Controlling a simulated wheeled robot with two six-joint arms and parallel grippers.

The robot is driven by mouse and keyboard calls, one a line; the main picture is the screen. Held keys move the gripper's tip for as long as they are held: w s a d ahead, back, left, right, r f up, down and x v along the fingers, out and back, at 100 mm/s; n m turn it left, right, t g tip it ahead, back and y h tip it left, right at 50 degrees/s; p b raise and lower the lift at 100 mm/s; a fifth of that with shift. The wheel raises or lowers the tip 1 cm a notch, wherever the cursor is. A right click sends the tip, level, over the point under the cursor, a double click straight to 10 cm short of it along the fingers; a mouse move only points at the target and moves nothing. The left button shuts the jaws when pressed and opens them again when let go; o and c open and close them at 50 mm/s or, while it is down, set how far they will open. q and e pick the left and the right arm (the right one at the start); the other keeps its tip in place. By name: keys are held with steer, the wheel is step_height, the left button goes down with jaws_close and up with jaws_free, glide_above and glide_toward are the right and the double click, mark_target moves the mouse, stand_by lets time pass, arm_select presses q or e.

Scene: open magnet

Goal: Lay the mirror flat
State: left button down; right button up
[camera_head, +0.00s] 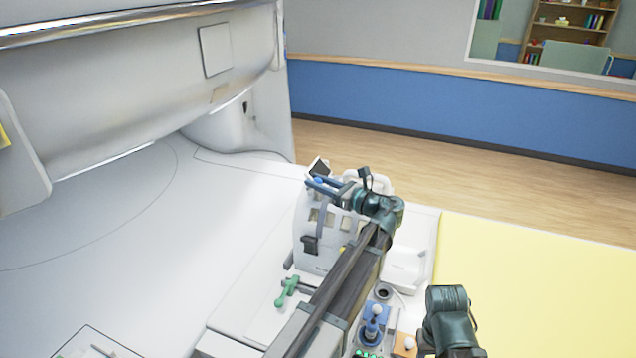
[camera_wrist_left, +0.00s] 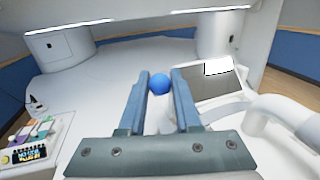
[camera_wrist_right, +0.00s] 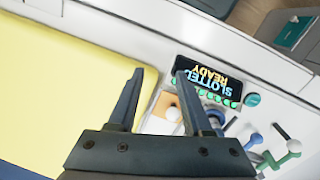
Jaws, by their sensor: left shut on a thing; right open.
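The mirror is a dark grey panel (camera_head: 319,167) with a pale edge, tilted up at the top of a white housing (camera_head: 303,222) in the head view. In the left wrist view the mirror (camera_wrist_left: 205,86) stands just right of the fingers, with a bright white patch on it. My left gripper (camera_head: 318,183) is shut on a blue ball knob (camera_wrist_left: 160,84) beside the mirror. How the knob joins the mirror is hidden. My right gripper (camera_wrist_right: 160,72) is open and empty, above a panel near a white knob on an orange base (camera_wrist_right: 173,113).
A large white magnet body (camera_head: 120,95) overhangs the white bed at left. A green handle (camera_head: 287,291) and blue joystick (camera_head: 372,328) stand in front of the housing. A yellow pad (camera_head: 540,275) at right is clear. A display (camera_wrist_right: 212,80) reads "SLOTTED READY".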

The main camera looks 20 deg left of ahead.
mark_target(307, 175)
arm_select(q)
steer(key=shift+r+p, duration=0.25)
steer(key=shift+p, duration=0.35)
steer(key=h+p, duration=0.2)
steer(key=p, duration=0.2)
steer(key=a+r+n+h+p, duration=0.1)
steer(key=h+p, duration=0.1)
steer(key=p, duration=0.2)
steer(key=a+g+h+p, duration=0.1)
steer(key=h+p, duration=0.1)
steer(key=p, duration=0.2)
steer(key=shift+a+r+n+p, duration=0.2)
steer(key=shift+n+p, duration=0.1)
steer(key=shift+a+f+h+p, duration=0.15)
steer(key=shift+a+h+p, duration=0.05)
steer(key=shift+h+p, duration=0.55)
steer(key=shift+a+f+h+p, duration=0.1)
steer(key=shift+a+h+p, duration=0.1)
steer(key=shift+h+p, duration=0.5)
steer(key=c, duration=0.6)
jaws_free()
steer(key=shift+s, duration=0.1)
